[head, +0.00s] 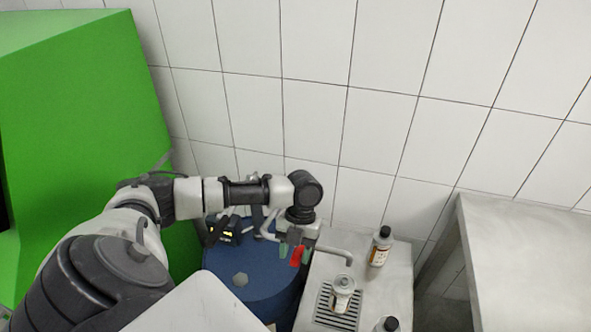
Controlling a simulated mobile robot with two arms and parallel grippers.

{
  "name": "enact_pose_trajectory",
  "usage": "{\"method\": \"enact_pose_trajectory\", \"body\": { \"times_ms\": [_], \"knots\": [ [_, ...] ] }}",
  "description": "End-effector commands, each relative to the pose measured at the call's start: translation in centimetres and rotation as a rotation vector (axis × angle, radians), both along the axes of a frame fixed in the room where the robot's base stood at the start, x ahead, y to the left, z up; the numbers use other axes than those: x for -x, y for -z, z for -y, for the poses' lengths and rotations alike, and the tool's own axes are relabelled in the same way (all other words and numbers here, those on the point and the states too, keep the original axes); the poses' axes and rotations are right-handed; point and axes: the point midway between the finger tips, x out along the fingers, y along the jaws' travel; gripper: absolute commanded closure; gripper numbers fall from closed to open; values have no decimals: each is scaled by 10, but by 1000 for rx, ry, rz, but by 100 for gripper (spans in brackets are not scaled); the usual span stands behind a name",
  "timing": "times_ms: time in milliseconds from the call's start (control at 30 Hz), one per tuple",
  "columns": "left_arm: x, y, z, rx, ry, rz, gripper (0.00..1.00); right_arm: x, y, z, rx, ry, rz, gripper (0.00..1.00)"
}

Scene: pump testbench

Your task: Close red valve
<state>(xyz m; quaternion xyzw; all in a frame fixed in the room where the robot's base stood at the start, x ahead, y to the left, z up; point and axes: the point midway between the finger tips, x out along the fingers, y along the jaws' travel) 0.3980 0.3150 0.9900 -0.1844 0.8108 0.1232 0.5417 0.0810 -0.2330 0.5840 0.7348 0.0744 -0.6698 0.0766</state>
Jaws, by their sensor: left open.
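The red valve (297,255) shows as a small red handle above the right edge of the blue drum, close to a bent metal pipe (333,251). My left gripper (291,250) points down right at the red handle, with its fingertips around or beside it; I cannot tell whether they touch it. The jaws are open. Part of the handle and the valve body is hidden behind the gripper. My right gripper is not in view.
A blue drum (262,284) stands below my left arm. To its right, a grey bench (399,283) holds a drain grate (325,313), a white container (342,291) and two dark-capped bottles (380,247). A large green housing (80,130) is at left, a metal table (530,260) at right.

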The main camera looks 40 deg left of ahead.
Motion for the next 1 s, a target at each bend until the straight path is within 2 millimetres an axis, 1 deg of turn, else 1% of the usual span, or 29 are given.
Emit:
{"method": "enact_pose_trajectory", "body": {
  "times_ms": [67, 167, 400, 500, 600, 733, 1000],
  "knots": [
    [-3, -5, -1, 0, -1, 4, 55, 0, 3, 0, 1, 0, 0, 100],
    [-8, -17, -4, -1, -2, 6, 55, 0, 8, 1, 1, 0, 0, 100],
    [-26, -62, -12, 0, -1, 7, 55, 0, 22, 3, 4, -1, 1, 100],
    [-31, -78, -15, -1, -1, 6, 55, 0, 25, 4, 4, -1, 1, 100],
    [-35, -90, -17, 0, -1, 4, 55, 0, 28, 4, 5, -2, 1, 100],
    [-37, -98, -18, -1, 1, 4, 55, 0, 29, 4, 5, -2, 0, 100],
    [-37, -100, -18, 0, 0, 2, 55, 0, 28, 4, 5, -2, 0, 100]
  ]
}}
